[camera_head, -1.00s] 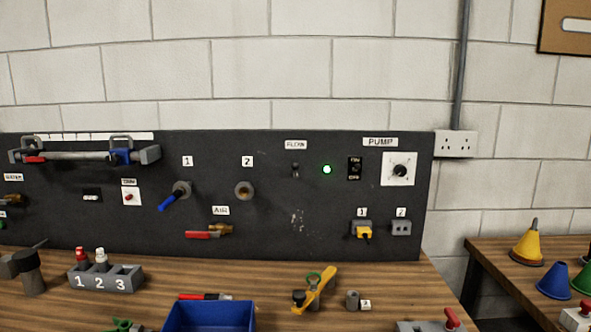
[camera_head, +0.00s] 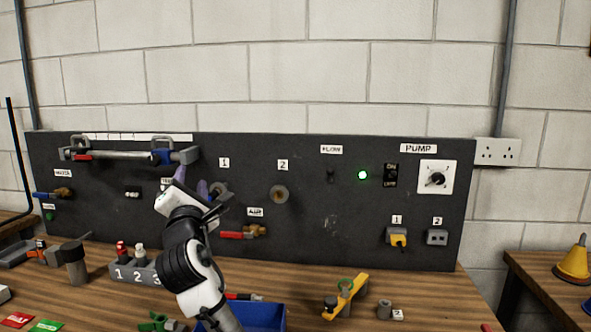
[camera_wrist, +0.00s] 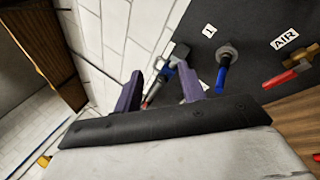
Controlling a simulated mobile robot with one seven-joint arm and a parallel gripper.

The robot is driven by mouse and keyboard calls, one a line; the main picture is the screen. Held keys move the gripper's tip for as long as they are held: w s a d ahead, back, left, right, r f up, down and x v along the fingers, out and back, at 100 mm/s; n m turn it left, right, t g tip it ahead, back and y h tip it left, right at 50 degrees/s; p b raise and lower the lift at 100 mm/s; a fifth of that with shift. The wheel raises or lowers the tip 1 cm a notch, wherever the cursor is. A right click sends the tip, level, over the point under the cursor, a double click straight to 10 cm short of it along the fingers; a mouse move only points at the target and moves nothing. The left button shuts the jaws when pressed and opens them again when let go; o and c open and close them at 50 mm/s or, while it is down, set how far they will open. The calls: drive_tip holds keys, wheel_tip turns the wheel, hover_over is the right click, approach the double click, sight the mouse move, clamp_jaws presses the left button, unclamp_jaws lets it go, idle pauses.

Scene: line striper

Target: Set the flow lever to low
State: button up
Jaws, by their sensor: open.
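The flow lever (camera_head: 331,176) is a small dark toggle on the black panel (camera_head: 330,230), under a white label that seems to read FLOW (camera_head: 331,149). It is too small to tell its setting. A lit green lamp (camera_head: 362,175) is just right of it. My gripper (camera_head: 186,186) is in front of the panel's left part, near port 1, well left of the lever. In the wrist view its purple fingers (camera_wrist: 160,84) are spread with nothing between them. The flow lever does not show there.
A blue-handled valve (camera_wrist: 222,68) by label 1 is close to my gripper in the wrist view. A red-handled air valve (camera_head: 243,233) is below it. Right of the lever are a black switch (camera_head: 391,175) and the pump dial (camera_head: 437,178). A blue bin (camera_head: 262,317) stands on the bench.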

drive_tip(key=w+d+f+g+h, duration=0.1)
drive_tip(key=w+d+h, duration=0.15)
drive_tip(key=d, duration=0.45)
drive_tip(key=w+d+g+h, duration=0.1)
drive_tip(key=w+d+h, duration=0.1)
drive_tip(key=d+h, duration=0.3)
drive_tip(key=n+g+h, duration=0.1)
drive_tip(key=g+h, duration=0.3)
drive_tip(key=h, duration=0.1)
approach(330, 172)
drive_tip(key=p+x, duration=0.2)
drive_tip(key=x, duration=1.1)
drive_tip(key=shift+w+a+f+p, duration=0.1)
drive_tip(key=shift+p, duration=0.2)
drive_tip(key=shift+c, duration=0.2)
clamp_jaws()
